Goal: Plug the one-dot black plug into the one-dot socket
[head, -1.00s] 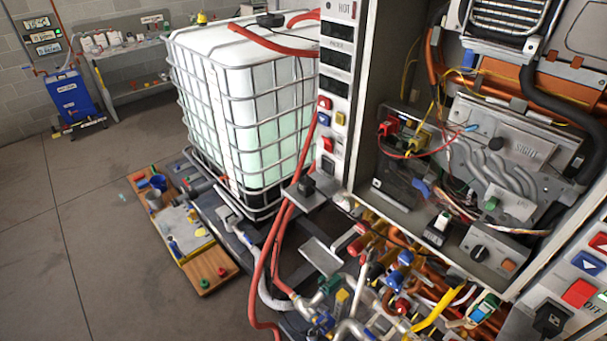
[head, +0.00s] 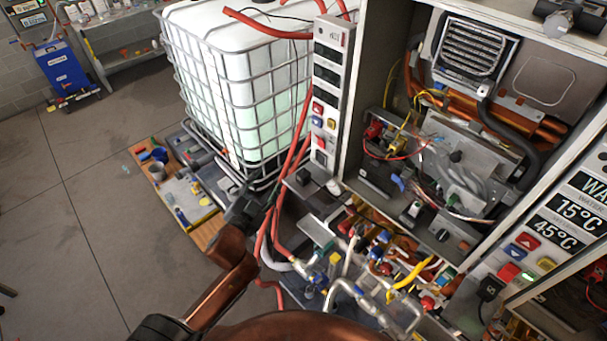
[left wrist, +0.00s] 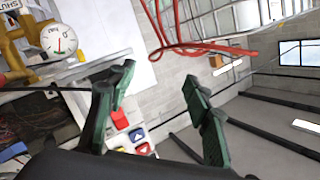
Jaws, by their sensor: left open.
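A black plug-like block (head: 303,175) sits on a small grey ledge beside the tall button panel in the head view. Another black plug-like piece (head: 490,288) with a cable is at the lower right. I cannot read dots on either, and I cannot make out the one-dot socket. My right gripper is out of view.
A caged white tank (head: 235,95) stands behind. Red hoses (head: 290,185) hang near my left gripper. Pipes and valves (head: 385,265) crowd the area below the open heater cabinet (head: 455,150).

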